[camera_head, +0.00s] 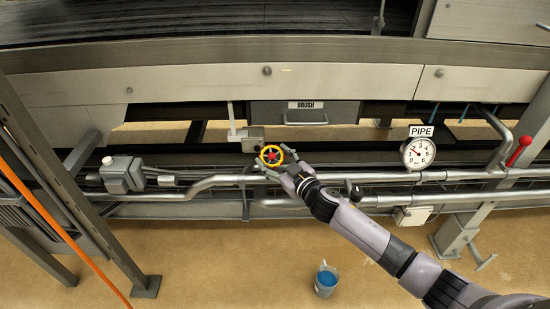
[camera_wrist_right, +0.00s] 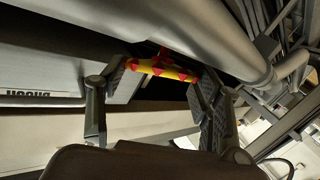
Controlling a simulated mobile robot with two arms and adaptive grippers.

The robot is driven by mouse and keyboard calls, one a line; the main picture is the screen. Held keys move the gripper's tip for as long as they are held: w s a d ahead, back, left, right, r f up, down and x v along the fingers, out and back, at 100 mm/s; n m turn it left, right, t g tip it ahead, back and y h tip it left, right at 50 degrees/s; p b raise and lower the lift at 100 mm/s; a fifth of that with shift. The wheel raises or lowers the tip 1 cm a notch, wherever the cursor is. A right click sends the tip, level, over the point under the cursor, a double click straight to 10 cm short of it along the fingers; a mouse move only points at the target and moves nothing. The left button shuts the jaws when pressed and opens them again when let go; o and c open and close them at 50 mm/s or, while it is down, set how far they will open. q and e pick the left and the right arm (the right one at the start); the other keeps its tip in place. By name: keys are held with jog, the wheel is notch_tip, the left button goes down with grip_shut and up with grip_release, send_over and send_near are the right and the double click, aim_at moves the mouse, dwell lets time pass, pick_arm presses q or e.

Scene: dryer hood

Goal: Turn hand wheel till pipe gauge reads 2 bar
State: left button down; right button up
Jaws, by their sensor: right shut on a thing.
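The hand wheel (camera_head: 271,156) has a yellow rim and red spokes and sits by the pipes at the centre. My right gripper (camera_head: 273,158) reaches it from the lower right and is shut on its rim. The right wrist view shows the red-and-yellow rim (camera_wrist_right: 160,69) between the two fingers (camera_wrist_right: 164,82); much of the wheel is hidden there. The pipe gauge (camera_head: 418,153) is a round white dial under a PIPE label. My left gripper is not in view.
Silver pipes (camera_head: 335,177) run across behind my right arm. A red-handled lever (camera_head: 518,151) stands right of the gauge. A grey valve box (camera_head: 122,174) is at the left. A bucket with blue contents (camera_head: 326,280) stands on the open floor below.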

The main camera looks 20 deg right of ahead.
jog(key=o, duration=1.2)
jog(key=shift+c, duration=0.2)
jog(key=shift+s, duration=0.1)
jog(key=v, duration=1.1)
jog(key=shift+s+d, duration=0.2)
jog(key=shift+s, duration=0.15)
